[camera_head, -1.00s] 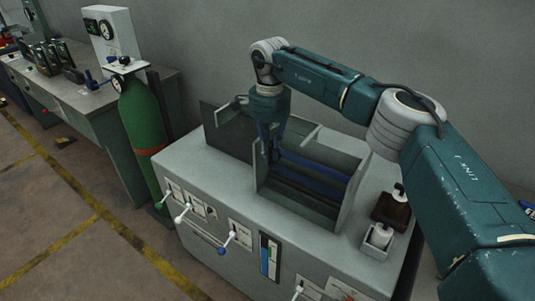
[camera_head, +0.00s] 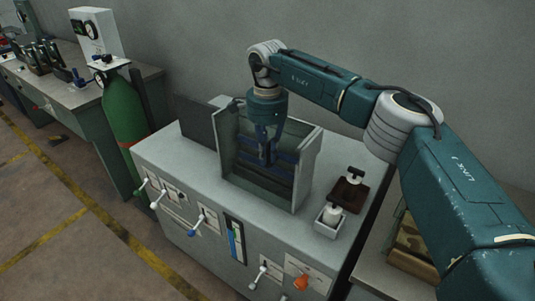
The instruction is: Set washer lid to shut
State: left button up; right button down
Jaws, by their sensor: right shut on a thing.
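The washer (camera_head: 190,155) is a grey cabinet standing against the wall. On its top stands a boxy, grey-green hood, which I take for the washer lid (camera_head: 308,165); it has side walls and dark blue bars across its inside. My right gripper (camera_head: 267,158) reaches down from above into the hood, its fingers in front of the bars. It is shut on part of the lid, apparently a blue bar; the exact contact is hard to make out against the dark inside. My left gripper is not in view.
A dark upright panel (camera_head: 196,122) stands left of the hood. A small white tray (camera_head: 328,222) and a brown block (camera_head: 350,193) sit to its right. Levers (camera_head: 197,225) stick out of the cabinet front. A green gas cylinder (camera_head: 123,110) stands at the left, beside a workbench (camera_head: 150,82).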

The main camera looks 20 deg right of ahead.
jog(key=shift+s, duration=0.1)
jog(key=c, duration=1.7)
grip_release()
jog(key=shift+d, duration=0.1)
jog(key=shift+c, duration=0.2)
jog(key=shift+s, duration=0.15)
jog(key=shift+r, duration=0.5)
notch_tip(320, 180, up, 11)
